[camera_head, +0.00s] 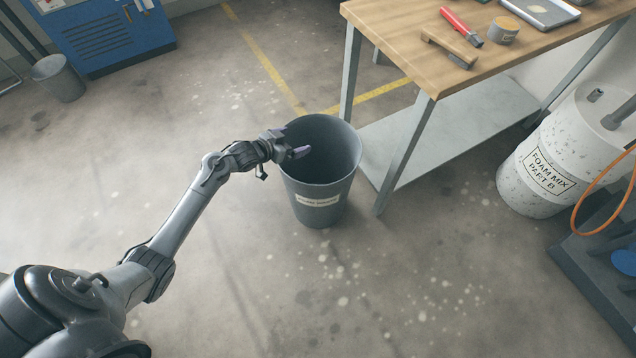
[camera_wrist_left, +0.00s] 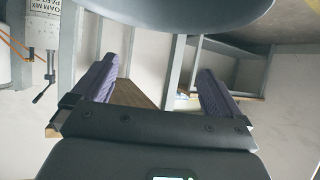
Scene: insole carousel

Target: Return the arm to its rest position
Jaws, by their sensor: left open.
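My left arm reaches in from the left in the head view, and its gripper (camera_head: 298,152) is over the near left rim of a grey waste bin (camera_head: 318,196). The purple fingers point over the bin's mouth. In the left wrist view the two purple ribbed fingers (camera_wrist_left: 156,88) are spread wide apart with nothing between them, so the gripper is open and empty. A curved grey surface, likely the bin (camera_wrist_left: 170,12), fills the top of that view. The inside bottom of the bin is hidden. My right gripper is not in view.
A wooden-topped workbench (camera_head: 408,52) with a grey lower shelf (camera_head: 440,130) stands right of the bin. A red-handled tool (camera_head: 460,26), brush (camera_head: 449,47) and tin (camera_head: 503,30) lie on it. A foam mix drum (camera_head: 522,190) stands right. Floor at front is clear.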

